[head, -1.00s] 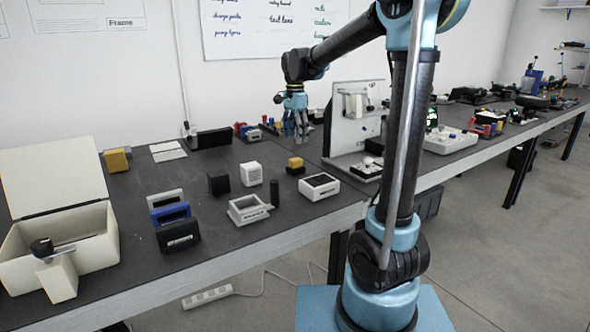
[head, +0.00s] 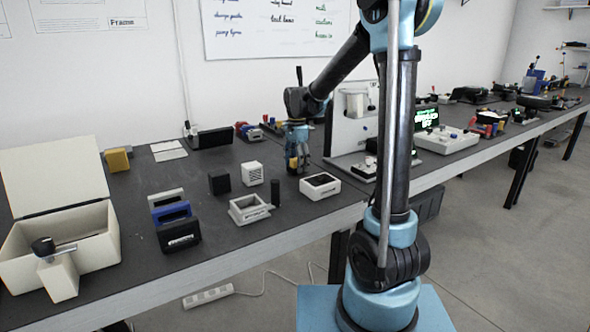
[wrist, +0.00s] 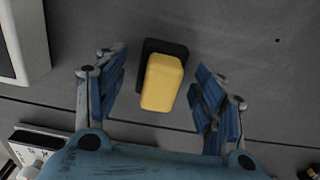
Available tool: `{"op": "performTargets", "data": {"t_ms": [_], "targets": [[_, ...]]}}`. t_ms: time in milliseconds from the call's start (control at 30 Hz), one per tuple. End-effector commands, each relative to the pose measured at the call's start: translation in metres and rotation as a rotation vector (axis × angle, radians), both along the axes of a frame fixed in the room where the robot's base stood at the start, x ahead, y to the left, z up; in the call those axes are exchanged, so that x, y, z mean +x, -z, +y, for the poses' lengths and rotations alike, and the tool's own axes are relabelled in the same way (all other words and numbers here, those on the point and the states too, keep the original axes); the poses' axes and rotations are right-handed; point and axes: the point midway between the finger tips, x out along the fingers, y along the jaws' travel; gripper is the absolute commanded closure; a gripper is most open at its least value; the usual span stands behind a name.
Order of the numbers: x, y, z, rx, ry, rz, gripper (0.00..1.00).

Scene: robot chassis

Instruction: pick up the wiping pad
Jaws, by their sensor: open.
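The likely wiping pad is a yellow block on a dark base (wrist: 162,82). In the wrist view it lies between the spread blue fingers of my gripper (wrist: 161,68), with a gap on each side. In the head view my gripper (head: 298,163) points down over the pad (head: 293,163), whose yellow part shows only partly behind the fingers. My gripper is open and holds nothing. The fingers' exact height above the table cannot be told.
A white open-topped box (head: 320,191) stands just in front of the pad. A white upright panel (head: 345,135) is close on the right. A white cube (head: 252,174) and a black cube (head: 219,182) stand to the left. Another yellow block (head: 117,160) is far left.

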Motion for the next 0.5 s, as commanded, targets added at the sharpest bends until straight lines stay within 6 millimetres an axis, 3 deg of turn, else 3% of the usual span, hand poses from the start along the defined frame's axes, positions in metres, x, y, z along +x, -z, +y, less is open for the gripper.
{"op": "performTargets", "data": {"t_ms": [367, 500], "targets": [[-0.0004, 0.0096, 0.0, 0.0, 0.0, 0.0, 0.37], [-0.0003, 0.0095, 0.0001, 0.0, 0.0, 0.0, 0.66]]}}
